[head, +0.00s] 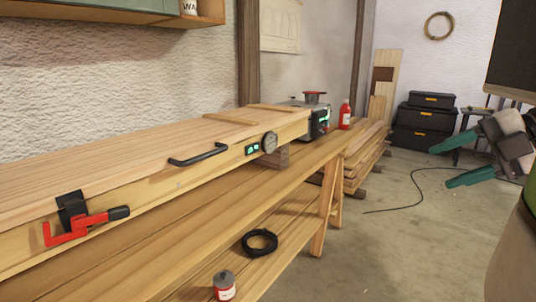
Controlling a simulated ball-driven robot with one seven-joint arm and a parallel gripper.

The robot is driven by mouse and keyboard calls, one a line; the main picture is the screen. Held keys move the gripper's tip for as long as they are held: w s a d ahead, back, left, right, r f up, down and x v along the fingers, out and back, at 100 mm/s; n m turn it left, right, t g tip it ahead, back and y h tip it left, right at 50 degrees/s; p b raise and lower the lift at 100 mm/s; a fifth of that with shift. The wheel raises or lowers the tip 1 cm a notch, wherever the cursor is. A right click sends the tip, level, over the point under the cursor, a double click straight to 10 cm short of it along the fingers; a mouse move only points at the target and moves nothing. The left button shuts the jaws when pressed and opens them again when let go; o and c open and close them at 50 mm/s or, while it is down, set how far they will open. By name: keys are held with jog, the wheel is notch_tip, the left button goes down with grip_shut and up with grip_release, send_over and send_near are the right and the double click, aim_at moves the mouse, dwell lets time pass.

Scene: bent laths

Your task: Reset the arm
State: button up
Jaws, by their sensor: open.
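My gripper (462,160) is at the right edge of the head view, with two green fingers spread apart and nothing between them. It hangs in the air over the concrete floor, to the right of the workbench and apart from it. Part of my arm shows at the far right edge, and the links between are partly out of frame.
Black cases (424,120) stand behind my gripper. The floor (400,235) is mostly clear, with a dark cable (413,196).

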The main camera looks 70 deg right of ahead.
jog(key=w+d+f+m+t+y, duration=0.1)
jog(key=w+d+f+m, duration=0.15)
jog(key=w+f, duration=0.45)
jog(key=w+d+f+m+t+y, duration=0.1)
jog(key=w+d+f+m, duration=0.15)
jog(key=w, duration=0.85)
jog(key=w+a+f+m+g+y, duration=0.1)
jog(key=w+a+f+m, duration=0.25)
jog(key=w+f, duration=0.4)
jog(key=w+a+f+m+y, duration=0.1)
jog(key=w+a+f+m, duration=0.1)
jog(key=w+a+f, duration=0.45)
jog(key=w+a+f+m+g+y, duration=0.1)
jog(key=a+f+m+g, duration=0.35)
jog(key=a+f, duration=1.1)
jog(key=s+a+f+g+h, duration=0.3)
jog(key=s+a+f+g, duration=0.3)
jog(key=s+f, duration=0.55)
notch_tip(320, 180, up, 19)
jog(key=p, duration=1.9)
jog(key=shift+s+r, duration=0.2)
jog(key=shift+d, duration=0.1)
